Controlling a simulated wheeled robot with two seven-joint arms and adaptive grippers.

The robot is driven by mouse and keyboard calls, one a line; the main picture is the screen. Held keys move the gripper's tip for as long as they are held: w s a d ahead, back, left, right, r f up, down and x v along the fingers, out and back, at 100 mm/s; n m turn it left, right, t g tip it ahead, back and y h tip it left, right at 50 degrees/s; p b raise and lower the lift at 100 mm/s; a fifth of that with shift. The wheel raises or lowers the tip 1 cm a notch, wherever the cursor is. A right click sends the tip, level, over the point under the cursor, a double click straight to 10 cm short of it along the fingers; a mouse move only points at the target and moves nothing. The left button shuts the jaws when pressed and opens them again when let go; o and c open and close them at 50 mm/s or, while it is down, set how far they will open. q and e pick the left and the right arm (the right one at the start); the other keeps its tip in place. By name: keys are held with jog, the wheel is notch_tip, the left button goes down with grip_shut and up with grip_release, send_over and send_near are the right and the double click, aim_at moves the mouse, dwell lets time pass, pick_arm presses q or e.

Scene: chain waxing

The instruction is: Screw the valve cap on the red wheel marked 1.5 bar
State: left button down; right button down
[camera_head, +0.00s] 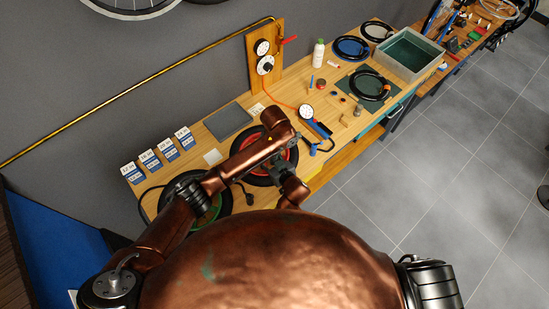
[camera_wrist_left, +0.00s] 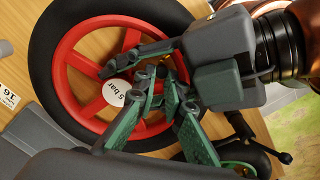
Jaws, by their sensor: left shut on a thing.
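The red wheel (camera_head: 291,151) with its black tyre lies on the bench in the head view, partly under my left arm. It fills much of the left wrist view (camera_wrist_left: 66,78). I cannot make out the valve or the cap. My right gripper (camera_wrist_left: 138,62) reaches in from the upper right, close to the left fingertips; its grip is unclear.
A green wheel (camera_head: 214,212) lies under my left arm. A gauge (camera_head: 305,111) with a hose and blue tools is to the right of the red wheel. Several blue and white cards (camera_head: 150,159) stand at the left. A grey panel (camera_head: 228,121) lies behind.

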pick_arm(q)
jog(key=m, duration=0.6)
jog(key=shift+w+d, duration=0.1)
jog(key=shift+w, duration=0.1)
jog(key=c, duration=2)
grip_release()
jog(key=shift+r, duration=0.1)
jog(key=shift+r, duration=2.2)
jog(key=shift+c, duration=0.6)
